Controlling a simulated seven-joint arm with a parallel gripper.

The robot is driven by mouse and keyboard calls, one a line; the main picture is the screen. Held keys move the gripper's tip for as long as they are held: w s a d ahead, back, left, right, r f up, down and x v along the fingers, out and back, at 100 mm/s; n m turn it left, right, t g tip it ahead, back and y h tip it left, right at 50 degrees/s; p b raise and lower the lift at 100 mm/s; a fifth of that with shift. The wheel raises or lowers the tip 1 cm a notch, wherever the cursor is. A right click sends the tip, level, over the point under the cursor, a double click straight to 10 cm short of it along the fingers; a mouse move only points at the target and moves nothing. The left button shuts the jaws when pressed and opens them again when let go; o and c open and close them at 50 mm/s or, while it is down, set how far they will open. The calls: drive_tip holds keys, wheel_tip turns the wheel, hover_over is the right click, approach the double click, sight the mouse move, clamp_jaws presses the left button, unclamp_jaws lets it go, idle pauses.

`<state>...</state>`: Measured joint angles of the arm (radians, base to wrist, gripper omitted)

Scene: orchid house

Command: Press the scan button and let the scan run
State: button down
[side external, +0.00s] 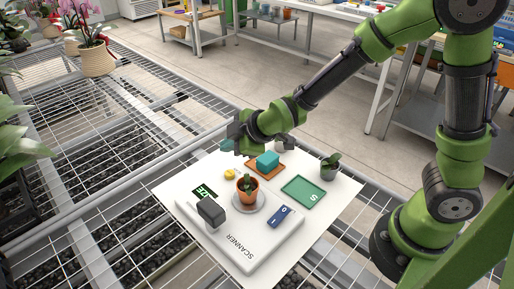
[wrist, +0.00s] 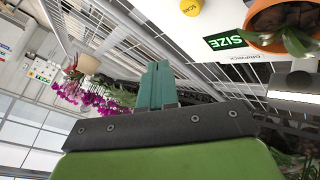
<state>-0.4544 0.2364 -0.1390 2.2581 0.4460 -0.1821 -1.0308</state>
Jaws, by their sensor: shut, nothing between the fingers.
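The yellow scan button (side external: 229,174) sits on the white board at the far left of the scanner (side external: 232,243). In the wrist view the button (wrist: 190,7), lettered SCAN, shows at the top edge. My gripper (side external: 226,145) is above and beyond the button in the side view, apart from it. Its teal fingers (wrist: 156,72) are shut and empty. The dark display (side external: 204,190) reads SIZE in green; it also shows in the wrist view (wrist: 229,41). A plant in an orange pot (side external: 247,196) stands on the scanner's round plate, beside the dark scanner head (side external: 211,210).
A teal block (side external: 267,160) sits on an orange pad, near my gripper. A green pad marked S (side external: 313,196), a blue switch-like piece (side external: 281,216) and a small grey potted plant (side external: 330,171) are to the right. Wire mesh benching (side external: 80,100) surrounds the board.

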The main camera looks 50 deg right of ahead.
sight(232, 175)
drive_tip(key=shift+f, duration=2.95)
drive_tip(key=shift+f, duration=0.15)
drive_tip(key=shift+f, duration=0.25)
drive_tip(key=shift+f, duration=0.2)
